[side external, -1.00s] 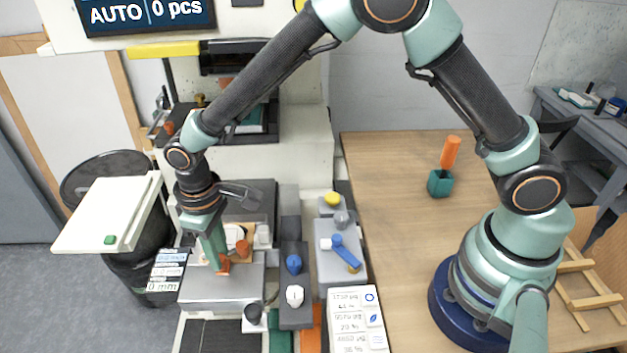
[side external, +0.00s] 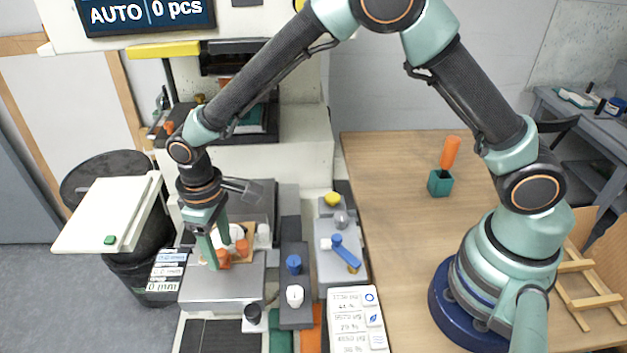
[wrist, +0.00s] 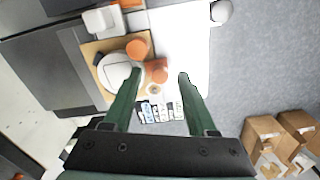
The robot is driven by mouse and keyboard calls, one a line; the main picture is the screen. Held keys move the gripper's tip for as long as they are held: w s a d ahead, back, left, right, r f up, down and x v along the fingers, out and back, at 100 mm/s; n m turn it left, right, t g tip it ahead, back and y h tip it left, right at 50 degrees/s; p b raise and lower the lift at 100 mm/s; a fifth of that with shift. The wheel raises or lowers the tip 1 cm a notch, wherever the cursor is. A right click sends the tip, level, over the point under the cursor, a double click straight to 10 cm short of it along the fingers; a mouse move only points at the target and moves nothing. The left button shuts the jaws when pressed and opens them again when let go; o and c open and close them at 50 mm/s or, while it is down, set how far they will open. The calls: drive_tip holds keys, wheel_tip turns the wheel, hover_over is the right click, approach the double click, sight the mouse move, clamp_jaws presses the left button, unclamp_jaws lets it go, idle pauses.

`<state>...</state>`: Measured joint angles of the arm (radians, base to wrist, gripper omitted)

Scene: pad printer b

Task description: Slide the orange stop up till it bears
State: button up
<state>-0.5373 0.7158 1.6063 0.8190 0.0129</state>
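The low orange stop (side external: 223,258) stands on the grey plate (side external: 215,287), close to the front edge of a tan board. In the wrist view the stop (wrist: 157,71) lies between my spread fingertips, beside the board's edge (wrist: 88,50). I cannot tell whether it touches the board. A second orange piece (side external: 242,247) stands just right of it; it also shows in the wrist view (wrist: 137,48). A white round part (wrist: 108,70) lies on the board. My gripper (side external: 220,254) is open, its fingers around the stop with visible gaps in the wrist view (wrist: 159,76).
A blue knob (side external: 294,264) and a white knob (side external: 295,296) stand right of the plate. A blue lever (side external: 345,252) is farther right. A black post (side external: 253,313) stands at the plate's front right. The pad printer rises behind.

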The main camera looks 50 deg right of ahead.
sight(220, 252)
wheel_tip(220, 252, up, 12)
idle(0.7)
wheel_tip(220, 252, down, 12)
drive_tip(key=shift+f, duration=0.1)
idle(0.7)
clamp_jaws()
